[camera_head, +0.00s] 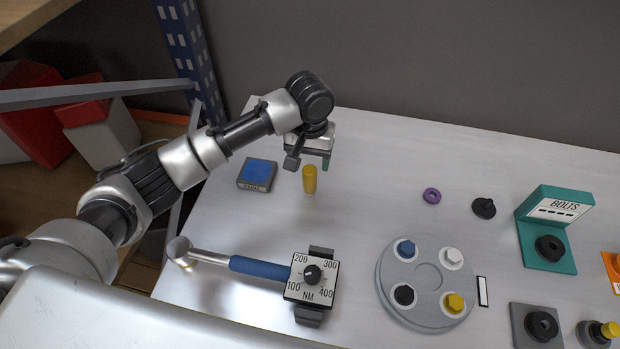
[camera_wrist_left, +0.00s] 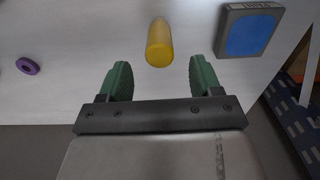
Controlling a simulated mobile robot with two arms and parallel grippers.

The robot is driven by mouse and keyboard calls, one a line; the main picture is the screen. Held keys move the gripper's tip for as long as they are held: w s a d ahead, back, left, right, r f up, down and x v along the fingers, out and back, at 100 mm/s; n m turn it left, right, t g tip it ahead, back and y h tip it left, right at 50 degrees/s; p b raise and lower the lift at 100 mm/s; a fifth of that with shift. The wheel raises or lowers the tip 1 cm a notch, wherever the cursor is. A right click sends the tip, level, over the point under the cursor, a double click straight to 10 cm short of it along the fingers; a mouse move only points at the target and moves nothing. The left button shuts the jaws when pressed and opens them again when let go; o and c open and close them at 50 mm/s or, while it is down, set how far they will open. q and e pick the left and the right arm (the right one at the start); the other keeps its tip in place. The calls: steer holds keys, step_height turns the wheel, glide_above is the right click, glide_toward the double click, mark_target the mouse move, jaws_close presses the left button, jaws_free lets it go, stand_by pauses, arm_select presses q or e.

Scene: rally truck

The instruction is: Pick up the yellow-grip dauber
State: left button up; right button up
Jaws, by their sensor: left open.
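The yellow-grip dauber (camera_head: 309,179) stands upright on the pale bench, and only its yellow grip shows clearly. My left gripper (camera_head: 309,161) is open and empty, just behind and above the dauber in the head view. In the left wrist view, the dauber (camera_wrist_left: 159,45) lies ahead of the gap between the green fingers of my left gripper (camera_wrist_left: 160,79), roughly centred and apart from both. My right gripper is not in view.
A blue paint pad (camera_head: 257,174) lies left of the dauber. A blue-handled torque wrench (camera_head: 260,268) lies in front. A round grey tray (camera_head: 383,285) with several knobs, a purple ring (camera_head: 432,195) and a teal bolts stand (camera_head: 552,203) are to the right. Bench between is clear.

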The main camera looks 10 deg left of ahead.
mark_target(310, 169)
arm_select(q)
steer(key=shift+f+p, duration=0.7)
steer(key=shift+f, duration=2.6)
steer(key=shift+c, duration=0.3)
steer(key=c, duration=1)
